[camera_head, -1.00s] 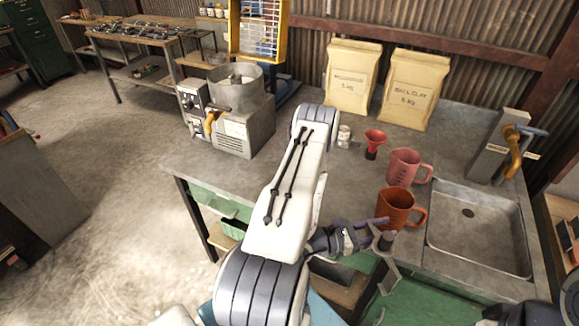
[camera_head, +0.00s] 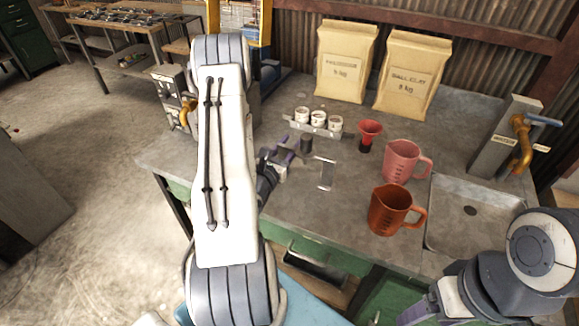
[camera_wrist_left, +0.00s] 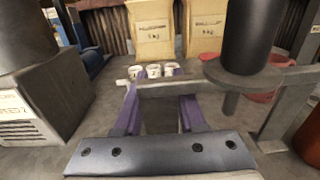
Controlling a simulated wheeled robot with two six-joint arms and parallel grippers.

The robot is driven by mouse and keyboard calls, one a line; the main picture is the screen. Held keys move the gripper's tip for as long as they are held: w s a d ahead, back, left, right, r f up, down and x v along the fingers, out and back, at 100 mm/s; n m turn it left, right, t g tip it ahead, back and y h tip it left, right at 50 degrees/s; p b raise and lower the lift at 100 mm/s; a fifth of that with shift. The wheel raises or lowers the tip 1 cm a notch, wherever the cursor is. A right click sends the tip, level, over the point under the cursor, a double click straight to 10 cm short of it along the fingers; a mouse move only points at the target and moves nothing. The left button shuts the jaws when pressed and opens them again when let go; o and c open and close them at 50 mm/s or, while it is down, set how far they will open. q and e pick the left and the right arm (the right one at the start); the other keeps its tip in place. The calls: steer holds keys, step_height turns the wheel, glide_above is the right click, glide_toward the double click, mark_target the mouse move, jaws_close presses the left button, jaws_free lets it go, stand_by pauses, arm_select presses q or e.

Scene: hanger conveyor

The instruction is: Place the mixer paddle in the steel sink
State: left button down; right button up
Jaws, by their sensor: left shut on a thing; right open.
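The mixer paddle (camera_head: 325,174) is a grey metal frame with a dark cylindrical hub. My left gripper (camera_head: 287,160) is shut on it, over the middle of the worktop left of the mugs. In the left wrist view the purple fingers (camera_wrist_left: 165,105) are at a grey bar of the paddle, with the dark hub (camera_wrist_left: 252,35) to their right. The steel sink (camera_head: 455,205) is at the right of the worktop, well apart from the paddle. My right arm hides its lower right part. My right gripper (camera_head: 425,312) is open and partly cut off at the bottom edge.
A pink mug (camera_head: 402,162) and an orange mug (camera_head: 388,211) stand between paddle and sink. A red funnel-shaped item (camera_head: 369,133) and a rack of white cups (camera_head: 318,123) stand behind. Two paper bags (camera_head: 407,75) are at the wall. A brass tap (camera_head: 521,145) rises behind the sink.

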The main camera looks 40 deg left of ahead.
arm_select(q)
steer(key=w+a+f, duration=0.1)
steer(key=a+f, duration=0.2)
steer(key=w+a+f, duration=0.1)
steer(key=a+f, duration=0.2)
steer(key=w+a+f+p, duration=0.1)
steer(key=w+a+f, duration=0.1)
steer(key=a+f, duration=0.2)
steer(key=shift+w, duration=0.1)
steer(key=shift+f, duration=0.25)
arm_select(e)
steer(key=shift+f, duration=0.1)
arm_select(q)
steer(key=shift+f, duration=0.2)
steer(key=c, duration=0.5)
jaws_free()
arm_select(e)
steer(key=shift+f, duration=0.1)
arm_select(q)
steer(key=shift+r, duration=0.1)
